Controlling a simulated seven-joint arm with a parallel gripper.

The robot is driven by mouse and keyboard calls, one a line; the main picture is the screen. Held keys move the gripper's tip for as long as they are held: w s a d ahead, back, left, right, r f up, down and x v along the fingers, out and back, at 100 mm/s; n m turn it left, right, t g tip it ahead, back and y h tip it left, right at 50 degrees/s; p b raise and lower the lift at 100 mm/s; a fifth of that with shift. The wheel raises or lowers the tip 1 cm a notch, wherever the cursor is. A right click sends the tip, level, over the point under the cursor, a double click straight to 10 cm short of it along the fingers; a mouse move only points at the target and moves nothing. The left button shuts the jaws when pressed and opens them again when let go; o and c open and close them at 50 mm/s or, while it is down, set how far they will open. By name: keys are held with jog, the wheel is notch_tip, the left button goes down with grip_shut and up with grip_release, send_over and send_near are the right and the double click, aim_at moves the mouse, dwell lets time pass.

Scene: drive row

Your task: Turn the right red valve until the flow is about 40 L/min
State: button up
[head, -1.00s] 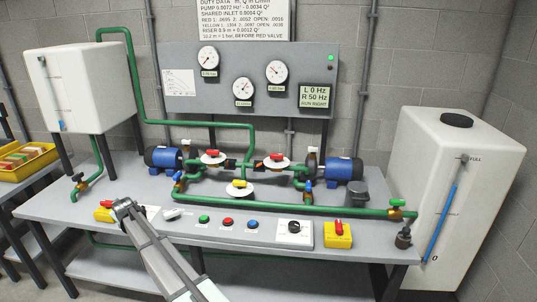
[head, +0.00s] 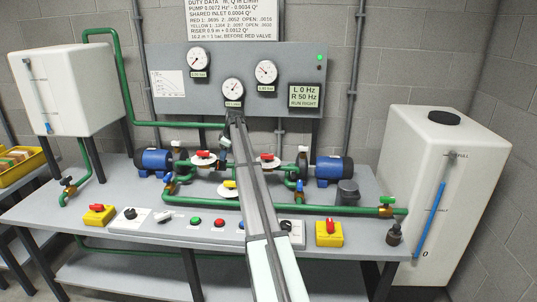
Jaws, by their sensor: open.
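The right red valve (head: 267,157) is a red handle over a white round dial on the green pipework, left of the right blue pump. My gripper (head: 224,146) is small and dark at the far end of my arm, pointing down between the two red valves. It is open and apart from the right red valve, to its left. Its fingertips are hard to make out. The lower middle gauge (head: 233,90) hangs on the grey panel; its reading is too small to tell. The display (head: 304,95) reads L 0 Hz, R 50 Hz, RUN RIGHT.
The left red valve (head: 203,154) is close to my gripper's left. A yellow valve (head: 230,184) sits in front, partly behind my arm. The pumps (head: 334,171) and green pipes (head: 320,210) crowd the bench. Buttons and yellow-boxed red switches (head: 329,233) line the front edge.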

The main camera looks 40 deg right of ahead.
jog(key=s+d+r+n+y, duration=0.1)
jog(key=s+d+r, duration=0.25)
jog(key=d, duration=0.35)
jog(key=s+d+r, duration=0.3)
jog(key=s+d, duration=0.1)
jog(key=d, duration=0.2)
jog(key=n+g+y, duration=0.1)
jog(key=y, duration=0.1)
send_near(268, 154)
jog(key=x, duration=0.9)
jog(key=shift+a, duration=0.1)
jog(key=shift+c, duration=0.2)
grip_shut()
jog(key=shift+s+a+m+h, duration=0.1)
jog(key=shift+m+h, duration=0.4)
jog(key=shift+m, duration=0.4)
jog(key=shift+m+h, duration=0.4)
jog(key=shift+m, duration=0.6)
jog(key=shift+f, duration=0.1)
